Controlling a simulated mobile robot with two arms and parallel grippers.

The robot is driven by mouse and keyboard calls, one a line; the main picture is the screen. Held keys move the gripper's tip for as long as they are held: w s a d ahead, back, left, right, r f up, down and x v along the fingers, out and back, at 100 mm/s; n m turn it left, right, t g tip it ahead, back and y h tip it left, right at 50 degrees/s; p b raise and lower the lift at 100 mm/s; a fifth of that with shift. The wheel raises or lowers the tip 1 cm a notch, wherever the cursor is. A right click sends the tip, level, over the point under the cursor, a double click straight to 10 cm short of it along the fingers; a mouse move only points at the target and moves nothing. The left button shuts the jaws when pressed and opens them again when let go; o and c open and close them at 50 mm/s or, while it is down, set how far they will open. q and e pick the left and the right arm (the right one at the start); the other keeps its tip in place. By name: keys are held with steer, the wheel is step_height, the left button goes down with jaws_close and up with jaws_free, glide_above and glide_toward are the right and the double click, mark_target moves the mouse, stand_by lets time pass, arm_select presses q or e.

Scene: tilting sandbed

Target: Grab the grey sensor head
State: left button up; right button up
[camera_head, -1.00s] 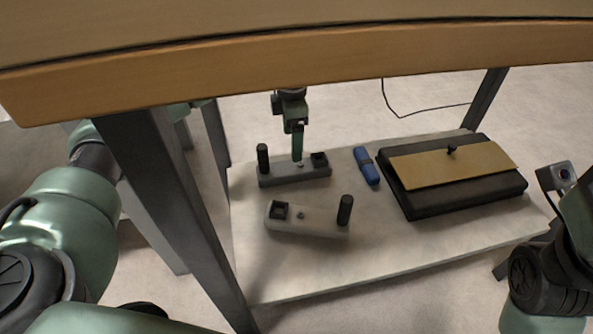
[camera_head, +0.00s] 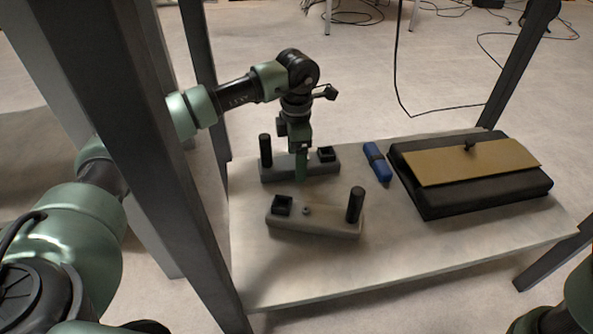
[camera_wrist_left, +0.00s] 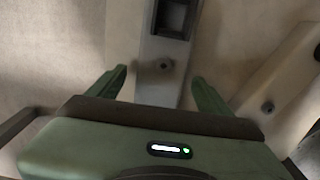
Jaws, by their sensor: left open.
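The grey sensor head (camera_head: 322,166) is a dark grey bar with a black post at its left end and a black square socket at its right. It lies at the back of the low shelf. My left gripper (camera_head: 301,172) points down over its middle. In the left wrist view the grey bar (camera_wrist_left: 160,88) runs between the two green fingers of the open left gripper (camera_wrist_left: 158,88); contact cannot be made out. A lighter, beige-grey head (camera_head: 325,221) lies in front, its post on the right; it also shows in the wrist view (camera_wrist_left: 284,82). My right gripper is out of view.
The low shelf (camera_head: 420,262) is bare toward the front. A blue object with a dark band (camera_head: 377,162) lies right of the heads. A black case (camera_head: 440,202) with a tan panel (camera_head: 475,163) sits at right. Dark table legs (camera_head: 200,75) stand at left and right.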

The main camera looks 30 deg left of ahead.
arm_select(q)
steer(key=shift+f, duration=0.45)
steer(key=shift+r, duration=0.1)
steer(key=c, duration=1.7)
